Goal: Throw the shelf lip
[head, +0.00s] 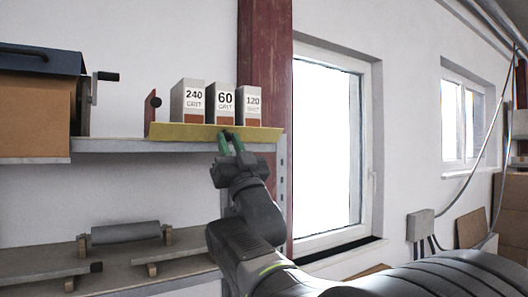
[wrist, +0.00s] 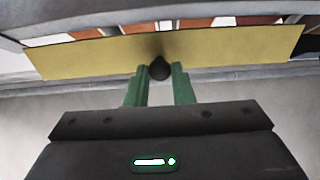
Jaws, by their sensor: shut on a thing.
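The shelf lip (head: 190,133) is a long yellow strip along the front edge of the upper shelf, across the feet of three grit boxes. It also spans the wrist view (wrist: 95,58). A dark round knob (wrist: 160,68) sticks out from the middle of the lip. My gripper (head: 231,141) reaches up to the lip from below. Its green fingers (wrist: 160,75) are shut on the knob, one on each side. In the head view the fingers mostly hide the knob.
Boxes marked 240 (head: 193,101), 60 (head: 221,104) and 120 (head: 248,106) stand behind the lip. A red plate with a black knob (head: 153,101) is at their left. A cranked box (head: 36,100) stands further left. A lower shelf holds a grey roller (head: 126,233).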

